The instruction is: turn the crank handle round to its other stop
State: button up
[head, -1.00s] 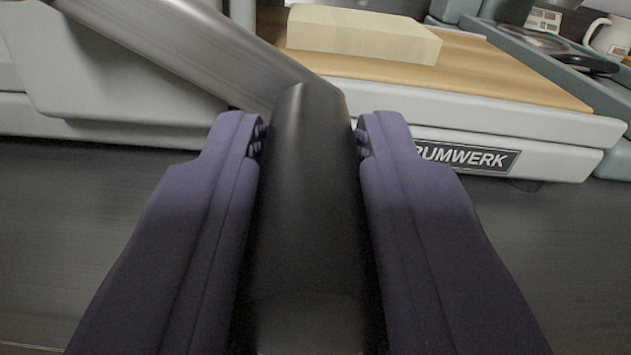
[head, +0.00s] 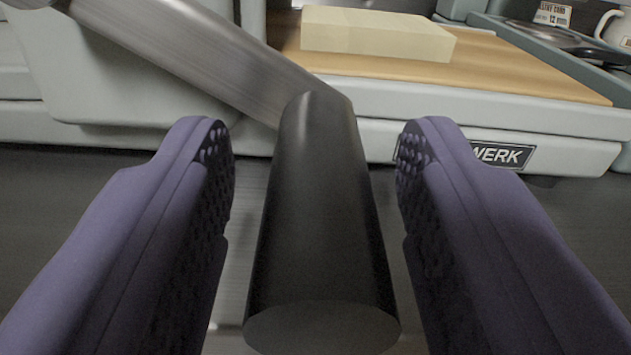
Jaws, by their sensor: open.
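The crank handle's black cylindrical grip (head: 318,210) stands in the middle of the head view, its round end face toward me. A metal crank arm (head: 195,55) runs from the grip's far end up to the left. My gripper (head: 315,150) is open around the grip, one purple finger on each side. A clear gap shows between each finger's studded pad and the grip. The crank's pivot is not clearly shown.
Behind the grip is a pale grey machine (head: 470,105) with a dark label ending in "WERK". A pale block (head: 377,35) lies on its wooden board (head: 490,72). A white mug (head: 614,28) and a small card (head: 552,14) are at the top right.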

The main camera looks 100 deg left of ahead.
jog(key=v, duration=0.7)
jog(key=shift+d, duration=0.4)
